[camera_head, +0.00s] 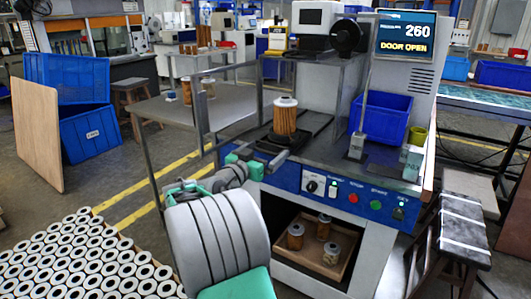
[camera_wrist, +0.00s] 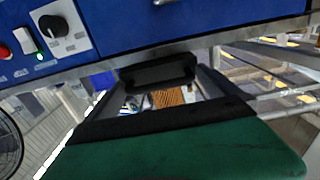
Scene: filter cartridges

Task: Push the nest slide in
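The test machine's display (camera_head: 404,38) reads 260 and DOOR OPEN. The dark nest slide (camera_head: 308,122) sticks out at the machine's front, and an orange pleated cartridge (camera_head: 285,115) with a white cap stands upright on it. My gripper (camera_head: 262,163), grey with green parts, is at the front edge of the slide, just above the blue control panel. In the wrist view a black bar (camera_wrist: 158,73) lies ahead of my gripper, close to the panel. Part of an orange pleated surface shows behind it. I cannot tell whether the fingers touch the bar or how wide they are.
The control panel (camera_head: 345,190) has a knob and several buttons. A blue bin (camera_head: 382,117) stands right of the slide. Below, a tray (camera_head: 288,257) holds three cartridges. A grey side table (camera_head: 165,108) is at left. Many white-ended cartridges (camera_head: 85,262) cover the lower left.

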